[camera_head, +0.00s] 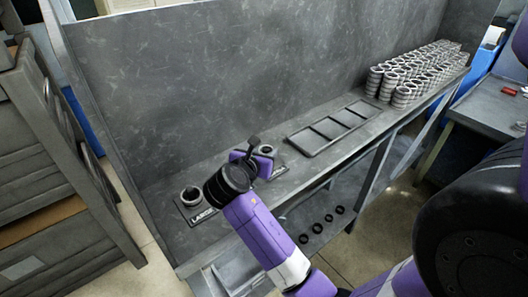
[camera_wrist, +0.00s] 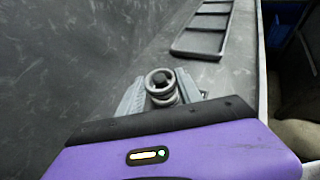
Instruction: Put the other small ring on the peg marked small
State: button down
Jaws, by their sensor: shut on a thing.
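My gripper (camera_wrist: 160,95) is shut on a small grey ring (camera_wrist: 150,87) with a dark centre, with one finger on each side of it. A second ring-like rim shows just below it, between the fingers. In the head view my gripper (camera_head: 256,154) is at the small peg's place (camera_head: 267,150), whose label is mostly hidden by my wrist. I cannot tell whether the held ring is around the peg or just above it. The peg marked large (camera_head: 191,193) stands to the left on its labelled plate, with a ring at it.
Many stacked rings (camera_head: 405,88) stand at the bench's far right. Several dark rings (camera_head: 317,228) lie on the lower shelf. A back wall (camera_head: 200,80) rises behind.

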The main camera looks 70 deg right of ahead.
jog(key=shift+f, duration=0.5)
jog(key=c, duration=1.1)
grip_release()
jog(key=p+v, duration=0.4)
jog(key=shift+a+r, duration=0.2)
jog(key=p+v, duration=0.5)
jog(key=v, duration=0.1)
jog(key=shift+a+p, duration=0.3)
jog(key=shift+p, duration=0.1)
